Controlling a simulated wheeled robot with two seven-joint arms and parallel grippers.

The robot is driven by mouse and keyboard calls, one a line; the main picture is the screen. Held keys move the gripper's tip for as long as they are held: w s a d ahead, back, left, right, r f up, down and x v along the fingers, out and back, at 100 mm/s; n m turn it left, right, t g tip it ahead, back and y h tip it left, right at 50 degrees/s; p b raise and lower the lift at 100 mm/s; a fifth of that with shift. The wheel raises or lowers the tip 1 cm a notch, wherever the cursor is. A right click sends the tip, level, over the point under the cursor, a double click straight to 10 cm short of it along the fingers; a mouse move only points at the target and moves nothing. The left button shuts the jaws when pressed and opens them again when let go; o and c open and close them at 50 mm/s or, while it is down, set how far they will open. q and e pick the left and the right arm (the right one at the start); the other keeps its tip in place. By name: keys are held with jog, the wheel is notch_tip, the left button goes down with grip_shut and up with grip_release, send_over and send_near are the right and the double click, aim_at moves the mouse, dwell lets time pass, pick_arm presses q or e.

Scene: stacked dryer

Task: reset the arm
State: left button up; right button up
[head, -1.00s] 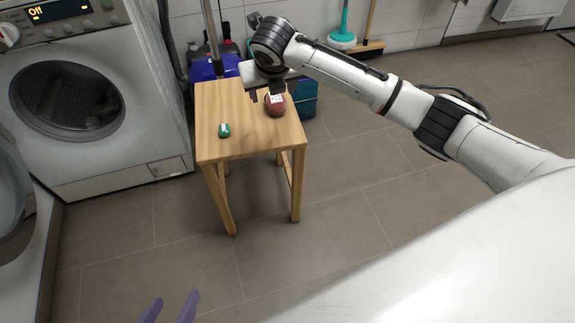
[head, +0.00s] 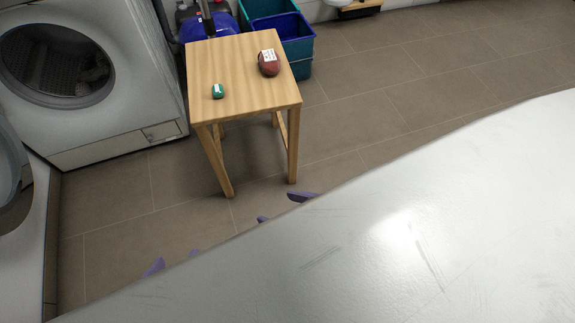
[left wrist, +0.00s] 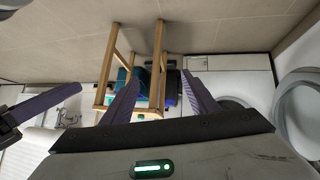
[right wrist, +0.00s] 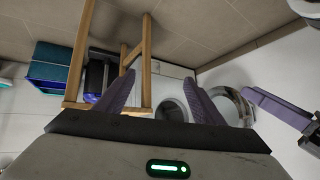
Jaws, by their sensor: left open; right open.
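My left gripper (head: 174,262) shows only as purple fingertips past the edge of my white body in the head view. Its two fingers stand apart and empty in the left wrist view (left wrist: 160,95). My right gripper (head: 283,208) also shows as fingertips, to the right of the left one. Its fingers are spread with nothing between them in the right wrist view (right wrist: 160,95). Both arms are hidden behind my body in the head view. Both grippers are low in front of my body, apart from the wooden stool (head: 240,85).
On the stool lie a red item (head: 268,68) with a white label and a small green item (head: 218,93). A washing machine (head: 125,95) stands left of it. Blue and teal bins (head: 299,45) stand behind it. The tiled floor (head: 410,75) to the right is clear.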

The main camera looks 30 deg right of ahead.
jog(key=shift+s+d+m, duration=0.35)
jog(key=shift+m, duration=0.15)
pick_arm(q)
jog(key=s+a+r+y+p, duration=0.1)
jog(key=a+r+p, duration=0.2)
jog(key=r+p, duration=0.8)
jog(key=p, duration=0.8)
jog(key=shift+s+r, duration=0.2)
jog(key=shift+s, duration=0.05)
pick_arm(e)
notch_tip(320, 180, up, 11)
jog(key=s+d+h, duration=0.1)
jog(key=d, duration=0.2)
jog(key=shift+s+r, duration=0.2)
jog(key=shift+s, duration=0.1)
jog(key=shift+a, duration=0.1)
